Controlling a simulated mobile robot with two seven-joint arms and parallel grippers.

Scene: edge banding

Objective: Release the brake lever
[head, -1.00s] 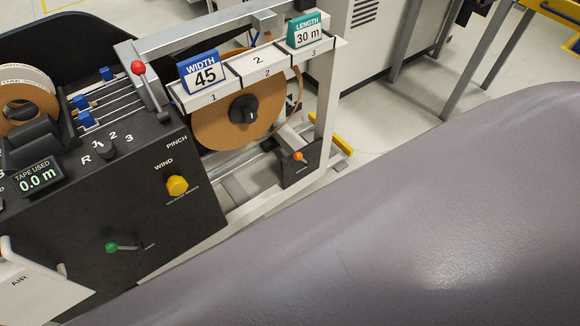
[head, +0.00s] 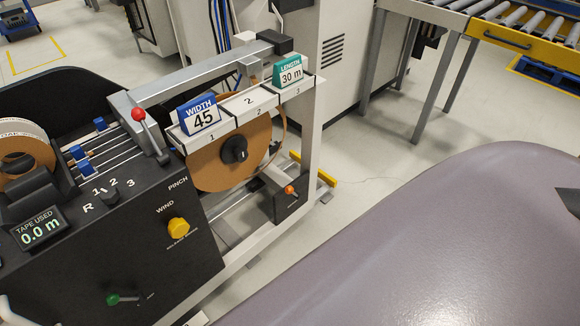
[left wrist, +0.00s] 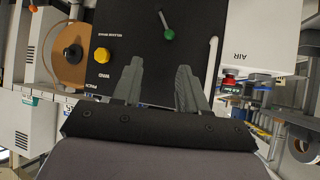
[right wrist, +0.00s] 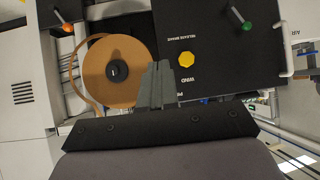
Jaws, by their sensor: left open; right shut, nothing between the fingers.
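The black machine panel (head: 130,250) carries several controls, and the small label by the yellow WIND knob (head: 178,227) mentions the brake. A green-knobbed lever (head: 113,299) sits low on the panel. An orange-knobbed lever (head: 290,190) stands on a small black box beside the tape reel (head: 213,165). A red-knobbed lever (head: 138,114) stands upright near PINCH. I cannot tell which lever's own label reads brake. My left gripper (left wrist: 158,82) is open and empty, facing the panel below the green lever (left wrist: 170,34). My right gripper (right wrist: 156,82) is shut and empty, between reel and yellow knob (right wrist: 186,60).
A blue WIDTH 45 sign (head: 199,115) and a green LENGTH 30 m sign (head: 291,72) stand on the frame above the reel. The display (head: 40,228) reads 0.0 m. Open floor (head: 365,165) lies right of the machine. A roller conveyor (head: 525,30) is at the back right.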

